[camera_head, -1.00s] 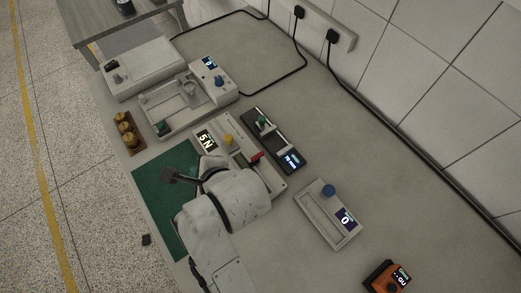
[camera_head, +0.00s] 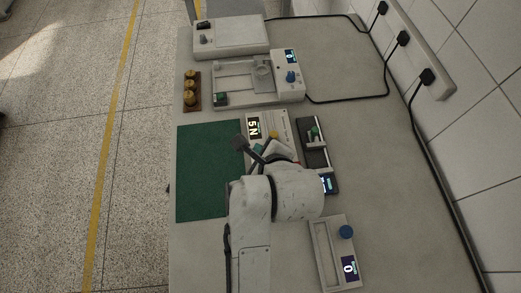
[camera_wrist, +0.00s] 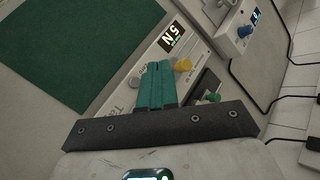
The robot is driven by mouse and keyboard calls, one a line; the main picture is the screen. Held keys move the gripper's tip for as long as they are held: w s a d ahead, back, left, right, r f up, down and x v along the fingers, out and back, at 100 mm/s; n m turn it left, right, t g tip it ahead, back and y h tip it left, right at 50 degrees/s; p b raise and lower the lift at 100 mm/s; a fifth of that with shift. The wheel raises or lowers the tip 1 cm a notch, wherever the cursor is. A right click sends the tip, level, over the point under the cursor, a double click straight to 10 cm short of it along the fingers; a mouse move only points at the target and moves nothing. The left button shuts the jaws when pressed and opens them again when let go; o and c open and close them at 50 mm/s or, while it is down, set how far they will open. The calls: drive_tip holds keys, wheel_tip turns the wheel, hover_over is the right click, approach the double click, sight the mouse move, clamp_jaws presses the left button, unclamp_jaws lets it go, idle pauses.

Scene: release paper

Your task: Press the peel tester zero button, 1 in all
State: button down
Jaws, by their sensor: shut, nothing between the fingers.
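A pale instrument (camera_head: 282,122) with a lit "5 N" display (camera_head: 254,128) and a yellow button (camera_head: 274,134) sits beside the green mat; I take it to be the peel tester. In the wrist view the display (camera_wrist: 171,37) and yellow button (camera_wrist: 182,65) show beyond my fingers. My gripper (camera_wrist: 158,66) has teal fingers, shut together and empty. In that picture their tips lie over the instrument, just left of the yellow button; I cannot tell the height gap.
A green mat (camera_head: 205,170) lies left. A black device with a green knob (camera_head: 316,131) stands close on the right. A tray device with a blue knob (camera_head: 346,232) is nearer. A larger instrument (camera_head: 290,94) and brass weights (camera_head: 190,90) are behind. Bare tabletop is at right.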

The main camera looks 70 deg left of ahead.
wheel_tip(320, 180, down, 6)
drive_tip(key=b, duration=0.7)
drive_tip(key=shift+f, duration=1.05)
drive_tip(key=shift+f, duration=0.1)
idle(0.8)
drive_tip(key=shift+f, duration=0.35)
drive_tip(key=shift+f, duration=0.55)
idle(0.7)
drive_tip(key=shift+r, duration=0.15)
drive_tip(key=shift+r+p, duration=0.85)
drive_tip(key=shift+p, duration=0.45)
